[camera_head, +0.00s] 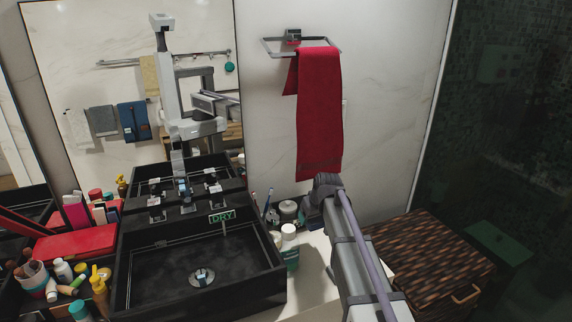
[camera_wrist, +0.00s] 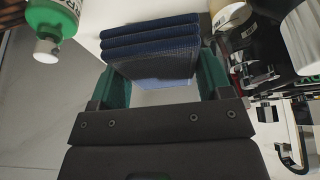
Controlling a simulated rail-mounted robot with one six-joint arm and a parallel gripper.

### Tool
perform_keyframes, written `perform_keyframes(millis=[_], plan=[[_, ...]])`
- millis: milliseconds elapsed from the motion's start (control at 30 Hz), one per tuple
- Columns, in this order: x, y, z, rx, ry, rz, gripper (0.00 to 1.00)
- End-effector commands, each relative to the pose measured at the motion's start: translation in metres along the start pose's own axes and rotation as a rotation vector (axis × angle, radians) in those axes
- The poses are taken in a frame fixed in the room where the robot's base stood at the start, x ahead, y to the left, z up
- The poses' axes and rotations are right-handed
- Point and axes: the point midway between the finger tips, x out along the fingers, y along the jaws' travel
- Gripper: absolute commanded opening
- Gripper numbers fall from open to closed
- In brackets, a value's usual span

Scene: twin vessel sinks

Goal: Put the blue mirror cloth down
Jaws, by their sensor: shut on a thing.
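The blue mirror cloth (camera_wrist: 150,45) is a dark blue folded stack of several layers in the wrist view. My gripper (camera_wrist: 165,82) is shut on it, with a green finger pad at each side of the cloth. A pale surface lies directly behind the cloth, and I cannot tell whether the cloth touches it. In the head view my arm reaches over the counter (camera_head: 312,262) right of the sink, and the gripper and cloth are hidden.
A black vessel sink (camera_head: 275,283) stands left of my arm. Bottles, including a green-labelled one (camera_head: 290,246), crowd its right side. A red towel (camera_head: 320,115) hangs behind. A woven basket (camera_head: 430,258) stands at right. White bottle (camera_wrist: 302,40) and green bottle (camera_wrist: 52,18) flank the cloth.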

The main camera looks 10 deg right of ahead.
Motion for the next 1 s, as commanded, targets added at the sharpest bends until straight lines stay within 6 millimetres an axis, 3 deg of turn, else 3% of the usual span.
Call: perform_keyframes(millis=[33,67,367,467,600,833,1000], plan=[[-0.022,0.0,-0.009,0.0,0.0,0.0,0.53],[-0.024,0.0,-0.01,0.0,0.0,0.0,0.53],[-0.018,0.0,-0.007,0.0,0.0,0.0,0.53],[-0.004,0.0,-0.002,0.005,0.0,0.002,0.53],[0.028,-0.002,0.012,0.02,0.0,0.009,0.53],[0.039,-0.002,0.017,0.03,0.0,0.013,0.53],[0.081,-0.002,0.034,0.03,0.0,0.012,0.53]])
